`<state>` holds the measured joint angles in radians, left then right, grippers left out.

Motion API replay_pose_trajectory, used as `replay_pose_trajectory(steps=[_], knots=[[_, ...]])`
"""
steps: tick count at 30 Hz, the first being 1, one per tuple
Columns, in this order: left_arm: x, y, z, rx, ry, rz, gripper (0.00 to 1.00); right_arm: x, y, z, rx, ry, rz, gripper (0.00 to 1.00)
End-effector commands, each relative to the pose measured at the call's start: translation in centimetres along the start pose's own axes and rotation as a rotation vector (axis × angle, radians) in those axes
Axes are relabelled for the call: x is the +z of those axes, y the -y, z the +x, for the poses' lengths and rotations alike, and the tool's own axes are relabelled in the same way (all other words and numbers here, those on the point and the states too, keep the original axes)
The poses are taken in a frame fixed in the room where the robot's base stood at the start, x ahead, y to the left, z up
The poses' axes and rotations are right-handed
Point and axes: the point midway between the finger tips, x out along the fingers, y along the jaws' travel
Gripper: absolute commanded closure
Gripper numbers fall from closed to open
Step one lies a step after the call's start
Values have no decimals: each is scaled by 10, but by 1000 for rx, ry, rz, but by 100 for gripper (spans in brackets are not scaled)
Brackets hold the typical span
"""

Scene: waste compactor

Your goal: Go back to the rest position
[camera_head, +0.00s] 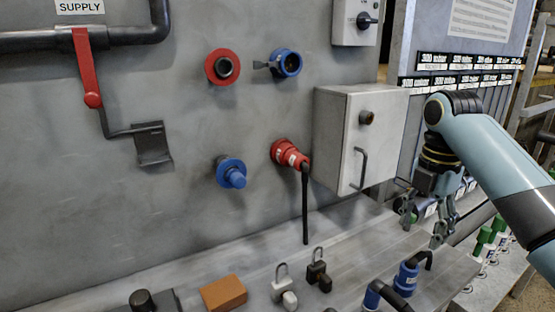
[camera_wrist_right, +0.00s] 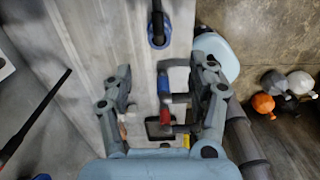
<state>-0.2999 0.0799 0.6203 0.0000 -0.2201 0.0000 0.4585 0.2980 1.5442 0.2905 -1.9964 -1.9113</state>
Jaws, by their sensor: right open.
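My right gripper (camera_head: 424,230) hangs in front of the panel, just right of the grey wall box and above the right end of the bench. Its arm comes in from the right edge. In the wrist view its two fingers (camera_wrist_right: 162,85) are spread apart with nothing held between them. Below the fingers, the bench carries a blue fitting with a black hose and a red and blue part. My left gripper shows in neither view.
The grey box (camera_head: 342,135) with a handle is close to the right gripper. The bench (camera_head: 235,255) carries padlocks (camera_head: 285,290), an orange block (camera_head: 223,293) and blue plugs (camera_head: 406,278). A red plug (camera_head: 288,153) with a hanging cable sits in the wall panel (camera_head: 180,190).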

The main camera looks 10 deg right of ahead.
Motion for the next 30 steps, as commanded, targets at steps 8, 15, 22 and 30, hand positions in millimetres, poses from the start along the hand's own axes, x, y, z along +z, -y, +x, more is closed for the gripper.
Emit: replay_pose_trajectory(steps=[8,15,22,30], knots=[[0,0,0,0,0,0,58,-61,68,61,83,50,535,41],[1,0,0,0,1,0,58,-116,140,74,215,15,1124,41],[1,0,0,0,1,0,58,-143,181,64,286,-46,1464,41],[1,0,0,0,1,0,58,-164,220,42,347,-126,1793,41]])
